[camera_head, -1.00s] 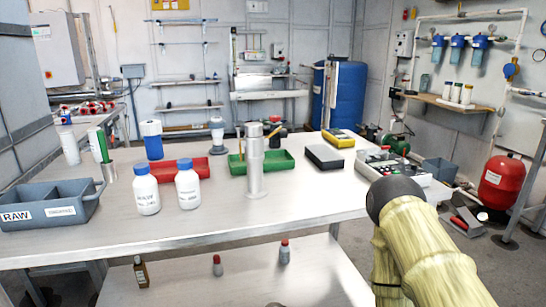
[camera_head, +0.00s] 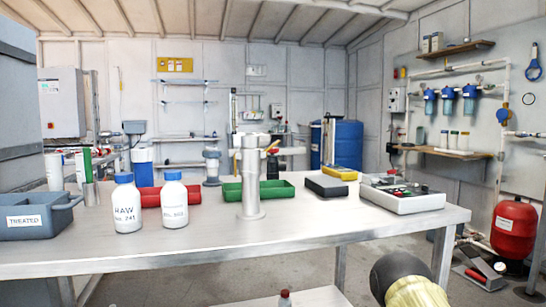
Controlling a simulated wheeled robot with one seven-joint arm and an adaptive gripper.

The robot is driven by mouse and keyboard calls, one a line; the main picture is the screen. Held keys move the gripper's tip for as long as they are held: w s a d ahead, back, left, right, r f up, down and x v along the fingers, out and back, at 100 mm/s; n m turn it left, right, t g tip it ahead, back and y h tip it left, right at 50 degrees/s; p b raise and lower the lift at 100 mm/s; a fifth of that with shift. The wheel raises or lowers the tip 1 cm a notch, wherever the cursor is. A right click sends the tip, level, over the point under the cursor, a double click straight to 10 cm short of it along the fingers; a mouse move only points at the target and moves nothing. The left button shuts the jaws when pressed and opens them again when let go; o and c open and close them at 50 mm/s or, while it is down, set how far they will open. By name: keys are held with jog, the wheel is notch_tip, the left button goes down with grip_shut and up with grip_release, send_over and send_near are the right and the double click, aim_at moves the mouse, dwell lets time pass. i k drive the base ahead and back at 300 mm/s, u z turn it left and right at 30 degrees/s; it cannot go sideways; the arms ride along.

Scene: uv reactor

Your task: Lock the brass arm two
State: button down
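The metal reactor column (camera_head: 251,185) stands upright on a round base on the steel table. My own arm shows only as a black rounded joint and a pale yellow sleeve at the lower right, in front of the table and well apart from the column. My gripper is not seen.
Two white bottles with blue caps (camera_head: 127,205) stand left of the column. A grey bin (camera_head: 35,222) is at the far left.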

aim_at(275, 144)
jog(key=i, duration=0.45)
jog(key=z, duration=0.25)
jog(key=k, duration=1.4)
jog(key=z, duration=0.55)
jog(key=k, duration=0.4)
jog(key=u, duration=0.2)
jog(key=i, duration=0.6)
jog(key=u, duration=0.5)
